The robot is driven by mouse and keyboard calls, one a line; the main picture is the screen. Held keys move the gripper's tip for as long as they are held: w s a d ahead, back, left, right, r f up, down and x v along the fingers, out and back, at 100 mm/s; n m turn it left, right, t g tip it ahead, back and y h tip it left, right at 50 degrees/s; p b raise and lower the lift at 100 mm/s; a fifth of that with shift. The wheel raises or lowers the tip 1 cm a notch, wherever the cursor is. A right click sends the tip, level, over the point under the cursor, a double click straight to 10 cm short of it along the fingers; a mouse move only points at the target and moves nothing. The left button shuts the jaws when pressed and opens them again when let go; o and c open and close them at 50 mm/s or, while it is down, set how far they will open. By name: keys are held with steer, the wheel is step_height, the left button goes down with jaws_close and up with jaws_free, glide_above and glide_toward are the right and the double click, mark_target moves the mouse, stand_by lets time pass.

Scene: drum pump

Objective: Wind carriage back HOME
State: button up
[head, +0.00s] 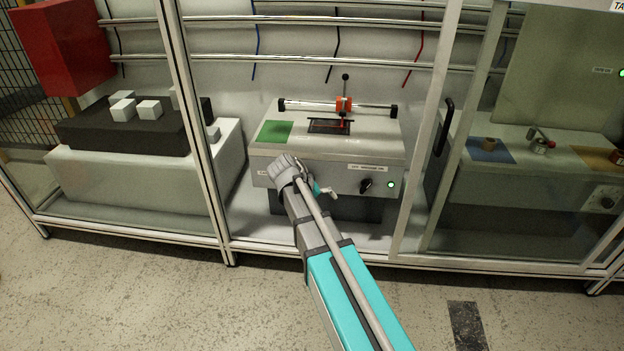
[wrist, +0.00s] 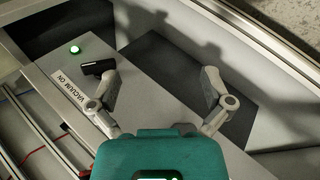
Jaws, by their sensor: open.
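My gripper (head: 325,192) is open and empty in front of this panel. In the wrist view its fingers (wrist: 160,82) are spread, the left one close to the knob; contact is unclear.
A lit green lamp (head: 391,184) is beside the knob, and a label (wrist: 70,88) reads "VACUUM ON". Frame posts (head: 428,130) flank the bay. A glazed neighbouring bay with a black door handle (head: 443,127) is at right. White blocks (head: 123,110) sit on a dark block at left.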

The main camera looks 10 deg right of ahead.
steer(key=s+a+r+y+p, duration=0.1)
steer(key=s+r+y+p, duration=0.2)
steer(key=s, duration=0.4)
steer(key=s+a+r+y+p, duration=0.1)
steer(key=s+r+y+p, duration=0.2)
steer(key=s+p, duration=0.3)
steer(key=shift+s+a+r+y, duration=0.4)
steer(key=shift+s+y, duration=0.3)
steer(key=shift+s, duration=0.5)
